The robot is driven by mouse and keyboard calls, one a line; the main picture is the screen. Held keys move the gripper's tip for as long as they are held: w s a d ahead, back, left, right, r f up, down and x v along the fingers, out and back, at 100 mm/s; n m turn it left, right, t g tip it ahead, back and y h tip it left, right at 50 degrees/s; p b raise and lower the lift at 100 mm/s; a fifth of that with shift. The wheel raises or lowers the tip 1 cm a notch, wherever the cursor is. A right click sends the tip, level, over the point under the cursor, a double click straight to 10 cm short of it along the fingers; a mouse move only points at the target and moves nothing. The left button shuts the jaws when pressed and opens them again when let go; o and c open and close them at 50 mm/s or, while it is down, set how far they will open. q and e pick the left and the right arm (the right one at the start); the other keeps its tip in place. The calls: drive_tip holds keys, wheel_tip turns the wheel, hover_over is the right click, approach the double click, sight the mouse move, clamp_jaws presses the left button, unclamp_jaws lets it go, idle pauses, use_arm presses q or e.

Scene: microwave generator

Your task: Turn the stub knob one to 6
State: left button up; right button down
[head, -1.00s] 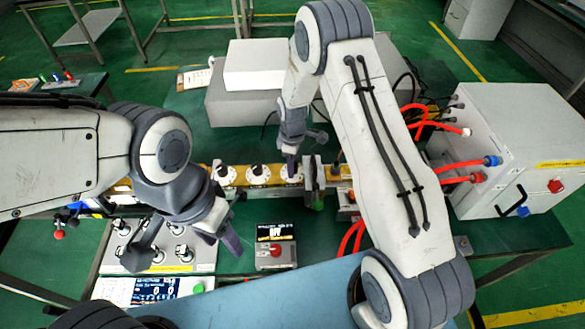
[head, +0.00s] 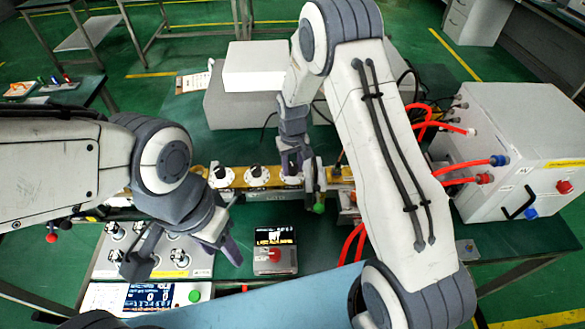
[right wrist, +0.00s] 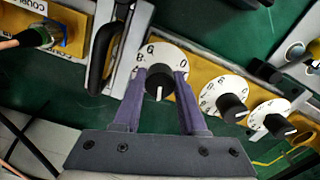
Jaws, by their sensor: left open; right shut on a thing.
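The held stub knob (right wrist: 159,83) is black with a white pointer line, in front of a round white numbered dial (right wrist: 166,56). My right gripper (right wrist: 163,77) is shut on this knob, one finger on each side, in the right wrist view. The pointer points down in that picture; the number beside it cannot be read. In the head view my right gripper (head: 295,163) is at the right-hand dial of the yellow strip, mostly covering it. My left gripper (head: 188,255) is open and empty, in front of the strip near the switch panel. Which knob is number one cannot be read.
Two more black knobs on white dials (right wrist: 232,105) (right wrist: 278,122) sit on the yellow strip (head: 235,177). A black handle (right wrist: 104,60) stands close beside the gripper. A small display box (head: 275,245) and a switch panel (head: 185,262) lie in front.

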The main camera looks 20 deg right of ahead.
sight(292, 166)
drive_tip(key=m+b, duration=0.1)
drive_tip(key=m, duration=0.5)
drive_tip(key=shift+m, duration=0.3)
drive_tip(key=m, duration=0.5)
drive_tip(key=shift+w+r+m+b, duration=0.1)
drive_tip(key=shift+m+b, duration=0.25)
drive_tip(key=shift+m, duration=0.05)
drive_tip(key=shift+c, duration=2.3)
unclamp_jaws()
wheel_tip(292, 166, up, 10)
drive_tip(key=shift+f+b, duration=0.1)
drive_tip(key=shift+b, duration=0.95)
drive_tip(key=shift+r, duration=0.3)
